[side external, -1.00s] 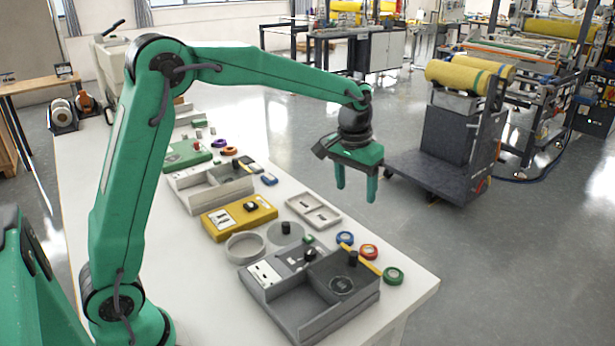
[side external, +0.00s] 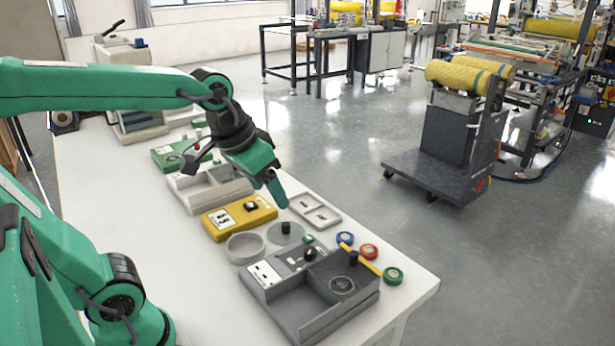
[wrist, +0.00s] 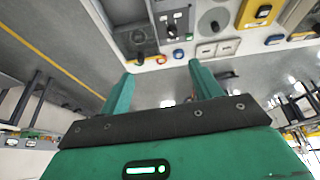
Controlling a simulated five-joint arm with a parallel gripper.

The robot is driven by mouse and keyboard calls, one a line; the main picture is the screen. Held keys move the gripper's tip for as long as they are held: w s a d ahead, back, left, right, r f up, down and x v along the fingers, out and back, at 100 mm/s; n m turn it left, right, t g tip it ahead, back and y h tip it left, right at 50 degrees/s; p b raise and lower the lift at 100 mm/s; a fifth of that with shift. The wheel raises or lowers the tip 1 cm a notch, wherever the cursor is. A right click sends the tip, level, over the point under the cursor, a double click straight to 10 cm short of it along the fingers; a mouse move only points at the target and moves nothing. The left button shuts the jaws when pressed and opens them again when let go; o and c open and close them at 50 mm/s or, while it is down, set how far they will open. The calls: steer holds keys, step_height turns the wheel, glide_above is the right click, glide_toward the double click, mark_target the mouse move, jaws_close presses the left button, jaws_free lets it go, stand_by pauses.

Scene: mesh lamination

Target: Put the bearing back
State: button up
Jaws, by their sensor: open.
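No part is plainly recognisable as the bearing. A dark round piece (side external: 342,285) sits in the right compartment of the grey tray unit (side external: 300,322) at the table's front; it may be the bearing, but it is too small to tell. My green gripper (side external: 279,198) is tilted, above the table near the yellow box (side external: 240,218), and apart from the tray unit. In the wrist view my gripper (wrist: 162,78) has its two fingers spread, with nothing between them.
A round dish (side external: 245,248) and a grey disc with a black knob (side external: 286,234) stand behind the tray unit. Blue (side external: 345,238), red (side external: 369,251) and green (side external: 393,276) rings lie by the right edge. A pale two-slot plate (side external: 315,211) lies behind.

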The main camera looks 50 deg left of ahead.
steer(key=s+f+t, duration=0.1)
steer(key=s+f, duration=0.1)
steer(key=s, duration=0.4)
steer(key=shift+a+f, duration=0.15)
stand_by(1.1)
